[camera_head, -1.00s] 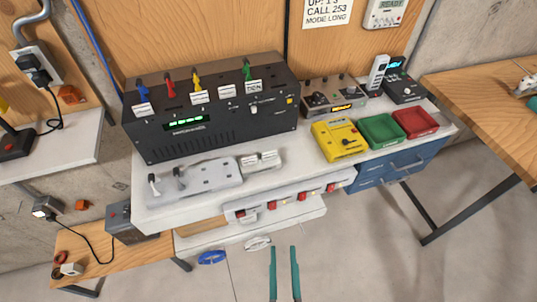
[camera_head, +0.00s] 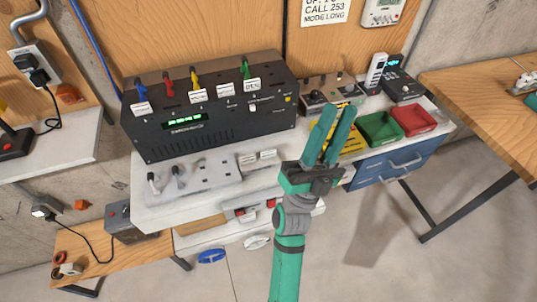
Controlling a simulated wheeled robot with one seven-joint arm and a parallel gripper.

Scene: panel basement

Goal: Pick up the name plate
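Two small white plates stand side by side on the white bench top, in front of the black switchboard (camera_head: 210,112); the left one (camera_head: 248,160) and the right one (camera_head: 268,155) are the likeliest name plates, but their text is too small to read. Several white labels, such as one marked OPEN (camera_head: 252,85), sit along the switchboard's top edge below coloured plugs. My gripper (camera_head: 338,108) is open, its two green fingers apart with nothing between them. It is raised over the bench, right of the two plates, and partly hides the yellow device (camera_head: 350,143).
Green (camera_head: 381,128) and red (camera_head: 414,119) trays stand right of my gripper on the bench (camera_head: 195,208). A grey switch box (camera_head: 205,175) lies left of the plates. A small grey console (camera_head: 330,95) and a handset (camera_head: 376,72) stand behind. Floor in front is clear.

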